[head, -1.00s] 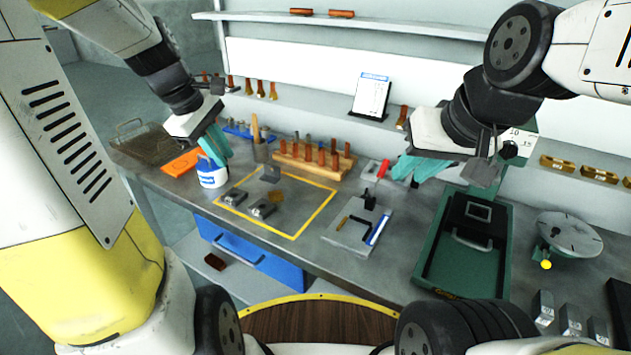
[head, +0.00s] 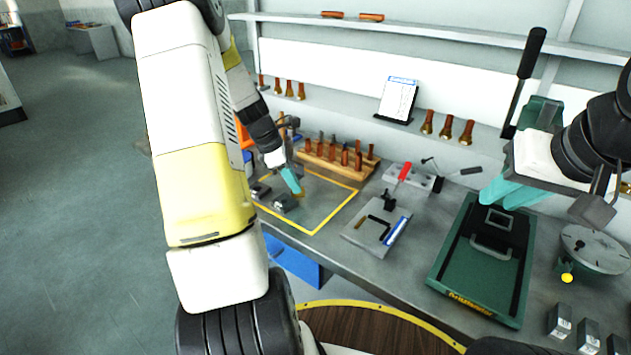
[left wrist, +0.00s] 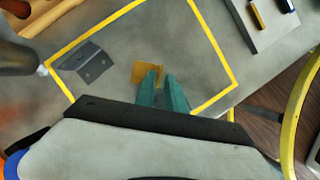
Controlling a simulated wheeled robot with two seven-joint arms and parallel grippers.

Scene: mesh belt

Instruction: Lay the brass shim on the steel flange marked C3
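The brass shim (left wrist: 147,72) is a small yellow-brown piece inside the yellow-outlined area of the bench. My left gripper (left wrist: 163,75) is right at it, its teal fingers slightly apart and partly covering it; I see no firm hold. In the head view, my left gripper (head: 295,187) points down into the outlined area, and the shim is hardly visible at its tips. Steel flanges stand there: one (head: 284,203) just below the fingers, another (head: 260,190) to the left. A grey angled piece (left wrist: 88,63) shows in the left wrist view. No C3 mark is legible. My right gripper (head: 512,192) is open and empty above the bench.
A wooden rack of copper-coloured pieces (head: 335,163) stands behind the outlined area. A grey fixture plate (head: 376,228) lies to the right, then a green press base (head: 480,262) and a round turntable (head: 592,248). The outlined area's right part is clear.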

